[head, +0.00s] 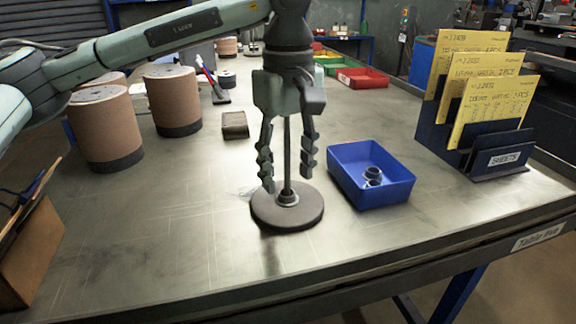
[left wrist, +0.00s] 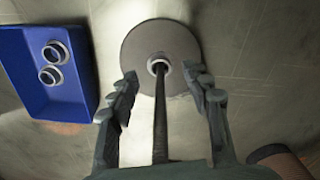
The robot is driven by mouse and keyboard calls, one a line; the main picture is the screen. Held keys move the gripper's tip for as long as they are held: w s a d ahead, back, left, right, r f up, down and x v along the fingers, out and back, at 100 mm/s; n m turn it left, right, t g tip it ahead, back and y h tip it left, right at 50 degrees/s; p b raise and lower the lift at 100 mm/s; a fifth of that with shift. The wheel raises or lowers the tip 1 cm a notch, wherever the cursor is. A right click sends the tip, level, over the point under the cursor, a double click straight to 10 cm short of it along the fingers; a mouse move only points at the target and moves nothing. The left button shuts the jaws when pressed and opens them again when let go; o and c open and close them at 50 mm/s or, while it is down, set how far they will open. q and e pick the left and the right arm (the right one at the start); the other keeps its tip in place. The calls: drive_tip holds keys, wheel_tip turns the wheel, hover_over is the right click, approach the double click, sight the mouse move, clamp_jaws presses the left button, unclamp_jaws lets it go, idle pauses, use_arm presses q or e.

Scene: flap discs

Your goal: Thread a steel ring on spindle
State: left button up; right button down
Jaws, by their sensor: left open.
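The spindle (head: 287,150) is a thin dark upright rod on a round grey base (head: 262,212) on the table. A steel ring (head: 288,197) lies around the rod's foot on the base; it also shows in the left wrist view (left wrist: 158,65). My left gripper (head: 287,180) points down with its fingers open, one on each side of the rod, just above the base. In the left wrist view, the fingertips (left wrist: 161,80) stand apart and hold nothing. Two more steel rings (left wrist: 53,63) lie in the blue tray (head: 396,194). My right gripper is not in view.
A blue rack (head: 434,138) with yellow sheets stands at the right. Brown rolls (head: 103,125) stand at the left, and a small dark block (head: 235,124) lies behind the spindle. A cardboard box (head: 30,255) is at the front left. The front table is clear.

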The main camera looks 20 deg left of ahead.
use_arm(q)
wheel_tip(320, 180, up, 12)
idle(0.5)
drive_tip(key=shift+r, duration=1.3)
drive_tip(key=shift+f, duration=0.1)
idle(1.1)
